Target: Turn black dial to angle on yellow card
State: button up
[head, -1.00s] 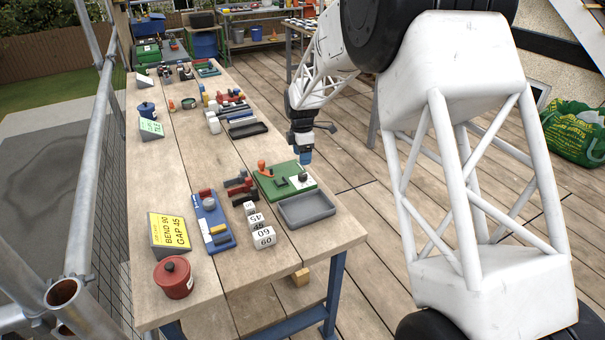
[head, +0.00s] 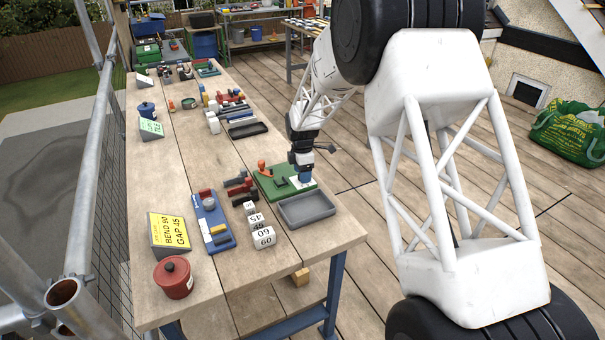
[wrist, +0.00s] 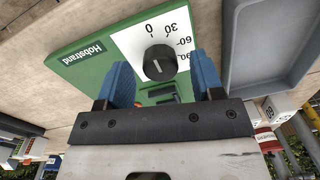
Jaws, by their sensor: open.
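The yellow card (head: 170,231) stands near the front left of the bench and reads BEND 90, GAP 45. The black dial (wrist: 160,62) sits on a white scale plate marked 0, 30, 60 and 90, on the green Hobstrand board (head: 268,187). The board also shows in the wrist view (wrist: 85,58). I cannot clearly tell which mark the dial points to. My gripper (head: 305,178) is low over the board and hides the dial in the head view. In the wrist view its blue fingers (wrist: 162,70) are open, one each side of the dial, apart from it.
A grey tray (head: 307,221) lies right in front of the green board. Number cubes (head: 264,238), a blue board (head: 203,235), dark red parts (head: 240,187) and a red pot (head: 174,277) stand nearby. Bare bench lies around the card.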

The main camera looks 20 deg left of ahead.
jog(key=shift+f, duration=0.25)
jog(key=shift+c, duration=0.2)
jog(key=c, duration=0.9)
